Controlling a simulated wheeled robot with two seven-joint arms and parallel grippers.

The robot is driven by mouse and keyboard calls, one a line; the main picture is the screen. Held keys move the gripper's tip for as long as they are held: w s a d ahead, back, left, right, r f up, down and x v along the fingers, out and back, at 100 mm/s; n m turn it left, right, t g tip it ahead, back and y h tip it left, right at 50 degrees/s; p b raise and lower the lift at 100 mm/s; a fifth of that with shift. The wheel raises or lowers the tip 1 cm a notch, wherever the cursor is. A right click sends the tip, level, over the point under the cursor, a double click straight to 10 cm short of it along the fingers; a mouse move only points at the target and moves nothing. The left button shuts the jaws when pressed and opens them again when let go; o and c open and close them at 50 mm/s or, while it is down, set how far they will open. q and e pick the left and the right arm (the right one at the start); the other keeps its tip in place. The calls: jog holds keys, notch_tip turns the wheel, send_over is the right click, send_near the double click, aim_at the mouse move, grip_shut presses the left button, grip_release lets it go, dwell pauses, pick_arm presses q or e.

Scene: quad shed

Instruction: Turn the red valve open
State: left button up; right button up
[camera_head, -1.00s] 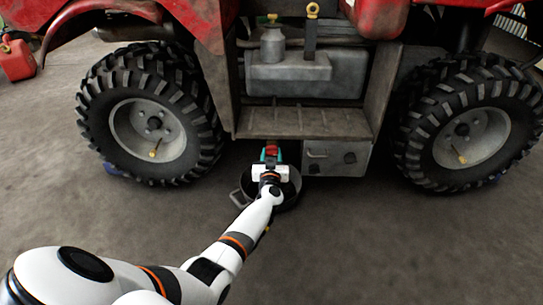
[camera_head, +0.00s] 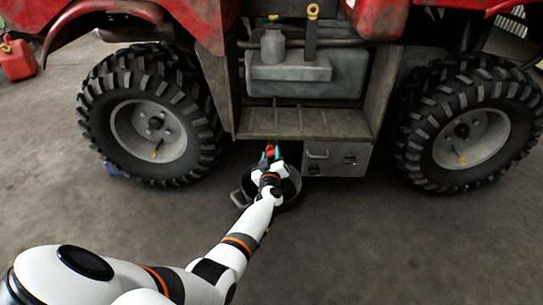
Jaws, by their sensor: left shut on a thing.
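The red valve (camera_head: 271,150) shows as a small red patch under the step of the red quad. My left gripper (camera_head: 271,156) is at the valve, with its teal fingertips on either side of the red part, and it is shut on it. The gripper is rolled, with its white body tilted. The gripper and wrist hide most of the valve and whatever it is mounted on. My right gripper is not in view.
A dark round pan (camera_head: 290,190) with a handle sits on the floor below the gripper. A grey drawer box (camera_head: 336,160) hangs just right, under the metal step (camera_head: 300,124). Large tyres (camera_head: 150,120) stand on both sides. The concrete floor in front is clear.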

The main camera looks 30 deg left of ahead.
pick_arm(q)
jog(key=n, duration=0.5)
jog(key=shift+a+f+n+b, duration=0.1)
jog(key=shift+f+n+b, duration=0.05)
jog(key=shift+n+b, duration=0.2)
jog(key=n+b, duration=0.1)
jog(key=n, duration=0.5)
jog(key=shift+s+f, duration=0.1)
jog(key=shift+f, duration=0.05)
jog(key=shift+n+b, duration=0.25)
jog(key=shift+b, duration=0.05)
jog(key=o, duration=1)
